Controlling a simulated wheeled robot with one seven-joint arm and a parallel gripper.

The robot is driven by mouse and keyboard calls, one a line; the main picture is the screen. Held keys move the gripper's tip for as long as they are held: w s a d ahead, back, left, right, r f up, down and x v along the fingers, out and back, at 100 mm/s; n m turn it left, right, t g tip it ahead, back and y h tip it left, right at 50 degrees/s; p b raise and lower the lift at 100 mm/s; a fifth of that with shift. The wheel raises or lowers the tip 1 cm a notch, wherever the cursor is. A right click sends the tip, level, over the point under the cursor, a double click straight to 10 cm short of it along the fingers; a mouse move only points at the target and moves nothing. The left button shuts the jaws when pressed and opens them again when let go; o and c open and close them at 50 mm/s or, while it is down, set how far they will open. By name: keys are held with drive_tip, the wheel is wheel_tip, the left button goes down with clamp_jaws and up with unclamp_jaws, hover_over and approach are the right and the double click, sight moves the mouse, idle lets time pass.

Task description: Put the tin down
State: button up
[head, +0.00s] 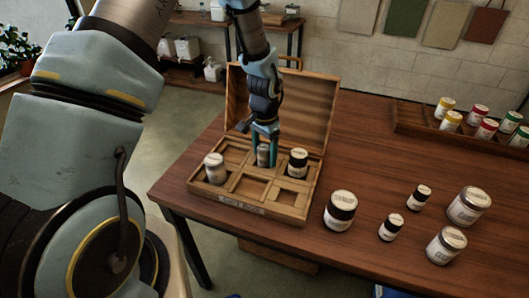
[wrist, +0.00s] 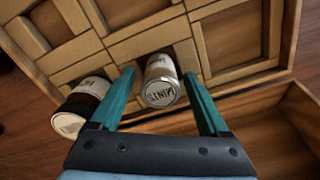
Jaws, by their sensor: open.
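The small silver tin (wrist: 161,82), lettered MINTS, stands between my gripper's fingers in the wrist view. It also shows in the head view (head: 263,156), at the back middle compartment of the open wooden box (head: 240,209). My gripper (wrist: 159,76) is open around the tin, with a finger on either side and gaps visible in the wrist view. In the head view my gripper (head: 265,138) reaches down into the box. The tin looks upright; its base is hidden, so I cannot tell how it meets the compartment floor.
The front middle and front right compartments are empty. Several jars, including a large one (head: 340,210), stand on the table to the right. The raised lid (head: 300,105) is behind my gripper.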

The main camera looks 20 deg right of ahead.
sight(265, 147)
wheel_tip(265, 147, up, 12)
drive_tip(key=b, duration=0.3)
drive_tip(key=s+a+r+n, duration=0.2)
drive_tip(key=a+n, duration=0.4)
drive_tip(key=a, duration=0.9)
drive_tip(key=s+a+r+n+t, duration=0.1)
drive_tip(key=a+n, duration=0.6)
drive_tip(key=a, duration=0.8)
drive_tip(key=shift+s+a+r+t, duration=0.2)
drive_tip(key=shift+s+r+t, duration=0.15)
drive_tip(key=shift+s, duration=0.2)
drive_tip(key=shift+c, duration=0.3)
